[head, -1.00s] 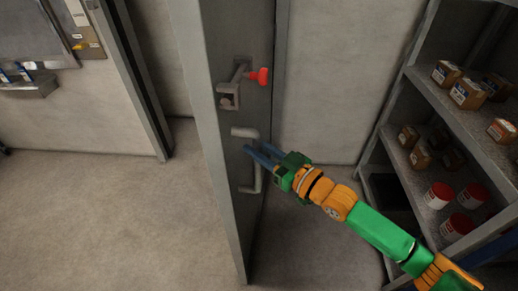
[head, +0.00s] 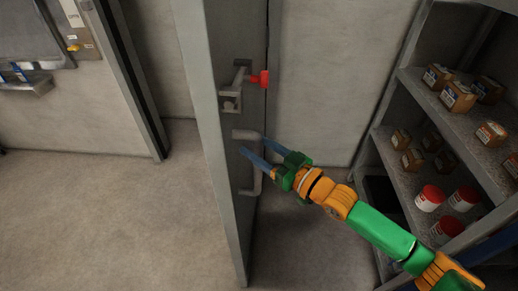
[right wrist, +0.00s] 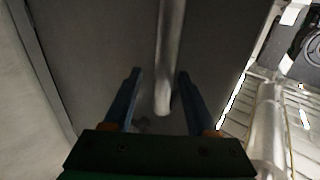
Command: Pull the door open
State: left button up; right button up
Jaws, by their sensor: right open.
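The grey door (head: 235,200) stands swung open, seen nearly edge-on in the middle of the head view. Its face carries a pale D-shaped pull handle (head: 256,178) and, above it, a latch with a red knob (head: 262,79). My right gripper (head: 253,146) is open at the pull handle. In the right wrist view the handle bar (right wrist: 170,55) runs between the two blue fingers (right wrist: 159,74), with a gap on each side; the fingers are not clamped on it. My left gripper is not in view.
Grey shelving (head: 418,195) with boxes and red-lidded tubs stands at the right, close to my right arm. The floor (head: 100,210) left of the door is clear. A dark door frame (head: 135,85) stands farther left. Machinery (right wrist: 305,45) shows in the right wrist view.

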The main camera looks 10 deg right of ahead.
jog(key=b+v, duration=0.1)
jog(key=v, duration=0.6)
jog(key=shift+b, duration=0.3)
jog(key=shift+d+f, duration=0.1)
jog(key=shift+f, duration=0.05)
